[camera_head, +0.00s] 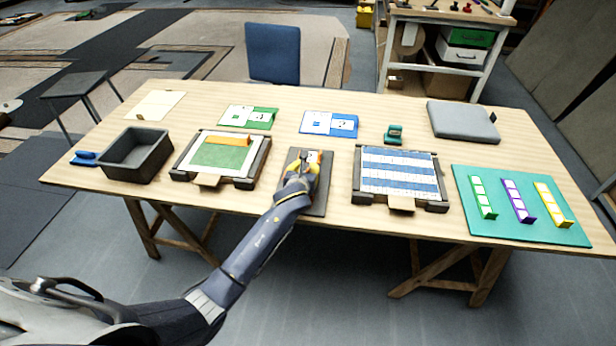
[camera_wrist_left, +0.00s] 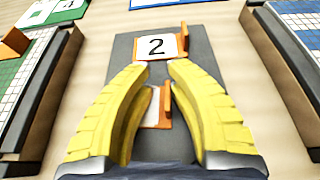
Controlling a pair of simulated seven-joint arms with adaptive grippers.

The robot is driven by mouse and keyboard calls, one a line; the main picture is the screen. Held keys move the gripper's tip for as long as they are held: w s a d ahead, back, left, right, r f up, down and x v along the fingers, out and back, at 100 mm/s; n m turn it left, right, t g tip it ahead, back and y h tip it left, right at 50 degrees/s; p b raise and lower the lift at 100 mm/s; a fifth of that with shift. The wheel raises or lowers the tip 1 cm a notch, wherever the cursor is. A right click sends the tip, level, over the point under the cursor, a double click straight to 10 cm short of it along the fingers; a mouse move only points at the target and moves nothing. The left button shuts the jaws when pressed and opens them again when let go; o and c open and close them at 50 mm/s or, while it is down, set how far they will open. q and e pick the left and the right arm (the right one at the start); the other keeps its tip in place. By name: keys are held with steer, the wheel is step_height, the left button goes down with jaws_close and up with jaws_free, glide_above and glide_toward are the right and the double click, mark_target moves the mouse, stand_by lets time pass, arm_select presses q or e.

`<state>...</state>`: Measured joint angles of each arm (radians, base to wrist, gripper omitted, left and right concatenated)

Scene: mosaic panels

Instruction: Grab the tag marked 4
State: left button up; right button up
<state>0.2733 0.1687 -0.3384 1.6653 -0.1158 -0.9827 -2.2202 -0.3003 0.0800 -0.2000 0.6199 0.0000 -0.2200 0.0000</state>
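My left gripper (camera_head: 297,170) is over the narrow dark grey plate (camera_head: 321,190) in the middle of the table. In the left wrist view its two yellow fingers (camera_wrist_left: 158,68) are apart. A white tag marked 2 (camera_wrist_left: 156,46) with an orange tab lies on the plate (camera_wrist_left: 123,48) beyond the fingertips. A second white tag (camera_wrist_left: 152,108) with an orange tab (camera_wrist_left: 165,105) shows between the fingers; I cannot read its number. I cannot tell whether the fingers touch it. No loose tag with a readable 4 shows. My right gripper is out of view.
A framed green-and-white panel (camera_head: 222,155) with an orange strip stands left of the plate, a blue-and-white one (camera_head: 399,172) right. Behind lie a green card (camera_head: 262,117), showing a 4 in the wrist view (camera_wrist_left: 66,5), and a blue card (camera_head: 343,126). A dark bin (camera_head: 137,154) stands left.

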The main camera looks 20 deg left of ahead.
arm_select(q)
jaws_close()
stand_by(0.8)
